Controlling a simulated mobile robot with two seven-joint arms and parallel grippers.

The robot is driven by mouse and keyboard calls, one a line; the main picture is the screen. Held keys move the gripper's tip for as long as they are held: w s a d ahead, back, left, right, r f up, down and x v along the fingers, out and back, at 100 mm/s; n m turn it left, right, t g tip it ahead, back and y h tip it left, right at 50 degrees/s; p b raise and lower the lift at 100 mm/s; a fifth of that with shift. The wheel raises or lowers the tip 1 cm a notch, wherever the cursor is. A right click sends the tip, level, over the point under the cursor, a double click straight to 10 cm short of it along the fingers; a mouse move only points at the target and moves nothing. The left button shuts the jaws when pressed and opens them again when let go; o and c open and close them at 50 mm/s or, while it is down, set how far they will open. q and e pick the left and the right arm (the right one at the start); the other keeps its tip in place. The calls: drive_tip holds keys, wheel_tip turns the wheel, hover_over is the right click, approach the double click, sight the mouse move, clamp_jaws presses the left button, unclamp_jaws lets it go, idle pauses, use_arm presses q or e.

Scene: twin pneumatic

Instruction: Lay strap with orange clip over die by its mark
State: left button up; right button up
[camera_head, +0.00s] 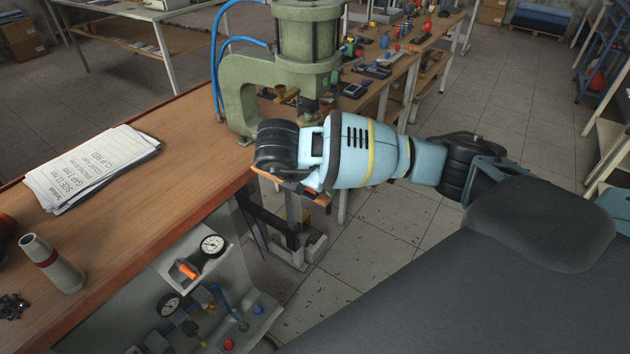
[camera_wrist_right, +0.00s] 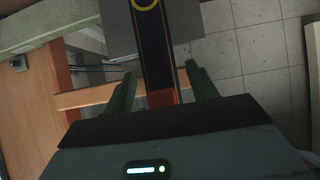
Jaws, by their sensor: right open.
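My right gripper (camera_wrist_right: 161,85) is open, its two dark fingers apart in the right wrist view. A dark strip with orange edges and an orange end (camera_wrist_right: 162,98), possibly the strap with the orange clip, shows between the fingers. A yellow ring (camera_wrist_right: 145,4) is marked near its far end. I cannot tell whether the fingers touch it. In the head view my right wrist hides most of the gripper, just off the bench edge in front of the green press (camera_head: 236,98). The die cannot be made out for certain. My left gripper is not in view.
The wooden bench (camera_head: 150,210) fills the left, with papers (camera_head: 92,166) and a grey cone-shaped piece (camera_head: 52,264) on it. A cluttered second bench (camera_head: 405,55) stands behind.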

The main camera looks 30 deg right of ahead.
drive_tip(key=shift+r, duration=0.3)
drive_tip(key=r, duration=0.2)
drive_tip(key=a+r+p, duration=0.1)
drive_tip(key=r, duration=0.1)
drive_tip(key=shift+s+a+r, duration=0.15)
drive_tip(key=shift+s, duration=0.05)
drive_tip(key=shift+s+a+r, duration=0.15)
drive_tip(key=shift+a+r, duration=0.2)
drive_tip(key=shift+a, duration=0.2)
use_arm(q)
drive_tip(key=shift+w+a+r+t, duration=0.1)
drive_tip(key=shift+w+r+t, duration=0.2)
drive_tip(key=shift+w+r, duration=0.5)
use_arm(e)
drive_tip(key=v, duration=0.7)
drive_tip(key=shift+s, duration=0.15)
